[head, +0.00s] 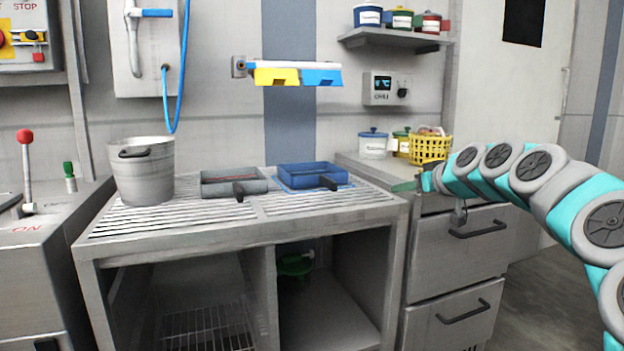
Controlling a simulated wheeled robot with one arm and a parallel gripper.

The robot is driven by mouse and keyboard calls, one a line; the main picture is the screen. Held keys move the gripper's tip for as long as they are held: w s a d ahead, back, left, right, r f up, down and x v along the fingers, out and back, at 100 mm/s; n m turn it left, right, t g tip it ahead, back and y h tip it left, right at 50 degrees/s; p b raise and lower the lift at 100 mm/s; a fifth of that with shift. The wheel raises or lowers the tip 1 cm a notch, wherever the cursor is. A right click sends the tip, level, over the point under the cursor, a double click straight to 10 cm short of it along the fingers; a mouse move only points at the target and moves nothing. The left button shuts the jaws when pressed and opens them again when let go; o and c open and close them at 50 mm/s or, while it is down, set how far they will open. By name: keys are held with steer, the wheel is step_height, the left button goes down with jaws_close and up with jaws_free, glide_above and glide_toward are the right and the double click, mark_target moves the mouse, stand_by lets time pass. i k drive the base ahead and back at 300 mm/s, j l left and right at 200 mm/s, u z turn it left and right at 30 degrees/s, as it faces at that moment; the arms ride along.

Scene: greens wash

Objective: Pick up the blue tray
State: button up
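The blue tray (297,179) is a shallow rectangular pan with a black handle that points toward the front right. It rests flat inside a blue outline on the right part of the slatted metal bench top (230,229). My gripper (407,186) is at the end of the teal and grey arm, to the right of the tray and apart from it, by the bench's right corner. It shows small and nearly side-on, so I cannot tell whether its fingers are open or shut.
A grey tray (216,189) with a black handle sits just left of the blue tray. A metal bucket (146,178) stands at the bench's left. A yellow basket (430,150) and lidded jars stand on the right counter. A yellow-and-blue fixture (298,76) hangs on the wall above.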

mark_target(316, 178)
steer(key=i+j, duration=0.2)
steer(key=i, duration=0.25)
steer(key=i+j, duration=0.25)
steer(key=i, duration=0.2)
